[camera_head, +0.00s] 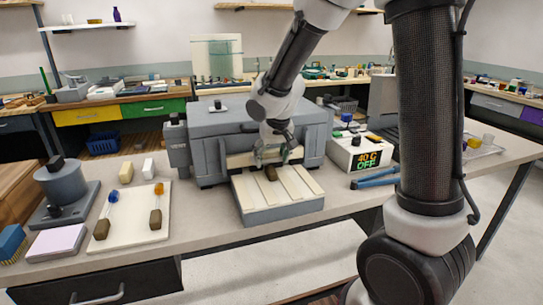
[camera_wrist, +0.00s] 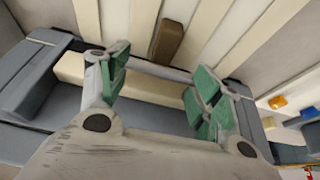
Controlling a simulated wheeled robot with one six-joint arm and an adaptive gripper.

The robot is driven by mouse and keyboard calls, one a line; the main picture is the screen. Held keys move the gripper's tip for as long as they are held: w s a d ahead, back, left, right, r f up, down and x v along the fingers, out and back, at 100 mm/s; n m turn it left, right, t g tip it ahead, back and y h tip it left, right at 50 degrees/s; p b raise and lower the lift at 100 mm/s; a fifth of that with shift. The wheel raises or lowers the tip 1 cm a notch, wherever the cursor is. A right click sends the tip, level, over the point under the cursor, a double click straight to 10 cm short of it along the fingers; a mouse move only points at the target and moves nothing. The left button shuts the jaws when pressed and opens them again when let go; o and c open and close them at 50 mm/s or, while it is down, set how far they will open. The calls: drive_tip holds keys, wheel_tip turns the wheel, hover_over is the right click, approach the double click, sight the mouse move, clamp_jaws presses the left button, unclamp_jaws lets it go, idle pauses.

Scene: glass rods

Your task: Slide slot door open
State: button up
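A large grey box (camera_head: 215,132) stands on the bench in the middle of the head view. A cream bar (camera_head: 240,160) lies across its lower front, probably the slot door; it also shows in the wrist view (camera_wrist: 135,83). I cannot tell how far the slot is open. My gripper (camera_head: 272,157) is right in front of the bar. Its green fingertips (camera_wrist: 160,85) are wide apart with nothing clamped between them. The bar passes behind or below them; contact is unclear. A thin grey rod crosses near the fingertips in the wrist view.
A grey tray with cream slats (camera_head: 262,213) juts out before the box, with a brown block (camera_head: 271,173) on it. Left are a cream board (camera_head: 128,222) with two glass rods and a grey device (camera_head: 62,187).

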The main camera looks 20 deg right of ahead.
drive_tip(key=c, duration=0.7)
